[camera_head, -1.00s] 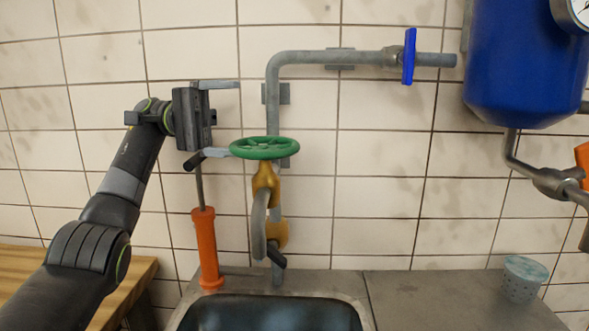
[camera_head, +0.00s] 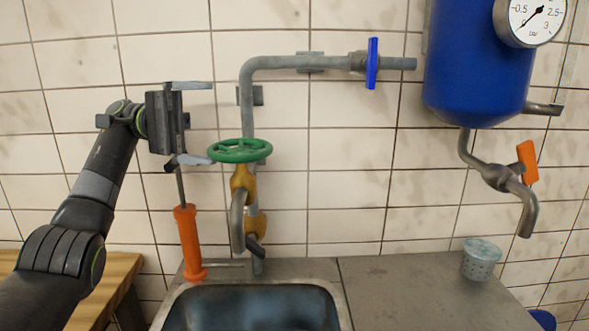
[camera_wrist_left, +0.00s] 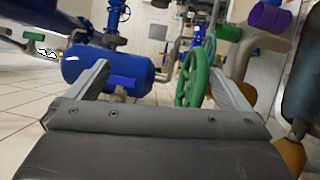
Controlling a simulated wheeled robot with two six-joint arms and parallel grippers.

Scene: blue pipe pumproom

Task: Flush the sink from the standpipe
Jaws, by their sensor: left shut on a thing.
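A green handwheel (camera_head: 240,150) sits on a brass valve (camera_head: 243,183) of the grey standpipe (camera_head: 247,120), with a curved spout (camera_head: 237,222) at the sink (camera_head: 250,310). My left gripper (camera_head: 203,123) is at the handwheel's left, its lower finger against the rim in the head view. Its jaws are on the handwheel, though the fingers look wide apart and the contact is hard to see. In the left wrist view the handwheel (camera_wrist_left: 192,75) shows beside the right finger. A blue handle (camera_head: 373,63) is on the upper pipe. No water shows. My right gripper is out of view.
An orange hand pump (camera_head: 189,243) stands close below my left gripper. A blue tank (camera_head: 475,65) with a gauge (camera_head: 530,18) and an orange-handled tap (camera_head: 528,161) hangs at right. A perforated cup (camera_head: 480,260) stands on the counter (camera_head: 405,295), which has free room.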

